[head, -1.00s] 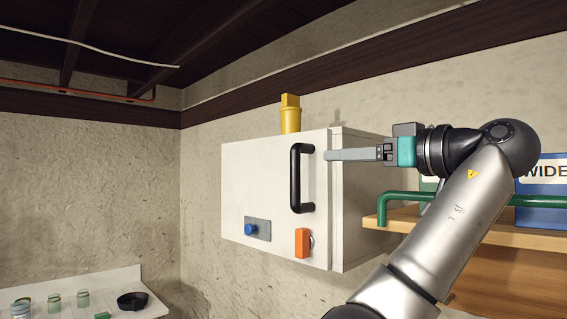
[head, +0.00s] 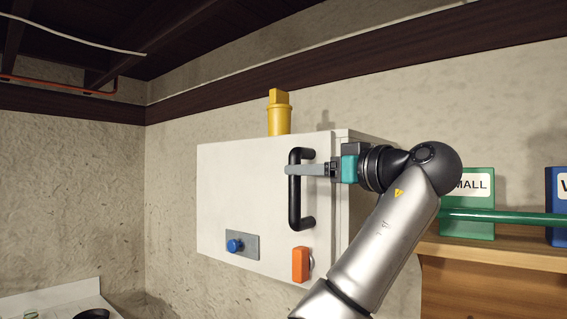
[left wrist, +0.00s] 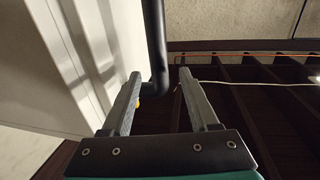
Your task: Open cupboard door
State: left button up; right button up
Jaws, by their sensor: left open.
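The white cupboard (head: 222,190) hangs on the wall, and its door looks shut. A black upright bar handle (head: 295,208) is on the door's right side. My left gripper (head: 292,170) is open at the upper part of the handle, with a grey finger crossing in front of the bar. In the left wrist view, the black handle (left wrist: 154,35) stands between the two open fingertips (left wrist: 160,88), nearer the finger on the door side. I cannot tell whether it touches. The white door (left wrist: 40,70) is at the left there. My right gripper is not in view.
A blue button (head: 235,245) and an orange block (head: 300,264) sit low on the door. A yellow object (head: 279,115) stands on top of the cupboard. At the right, a wooden shelf (head: 500,250) has a green rail (head: 500,216) and a green box (head: 468,185).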

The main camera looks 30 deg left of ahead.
pick_arm(q)
jog(key=p+x, duration=0.2)
jog(key=x, duration=0.5)
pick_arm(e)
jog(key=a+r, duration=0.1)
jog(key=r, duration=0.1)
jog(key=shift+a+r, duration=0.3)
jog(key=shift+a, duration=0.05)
pick_arm(q)
jog(key=shift+a+f, duration=0.1)
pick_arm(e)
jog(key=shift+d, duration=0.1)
pick_arm(q)
jog(key=shift+c, duration=1.2)
grip_shut()
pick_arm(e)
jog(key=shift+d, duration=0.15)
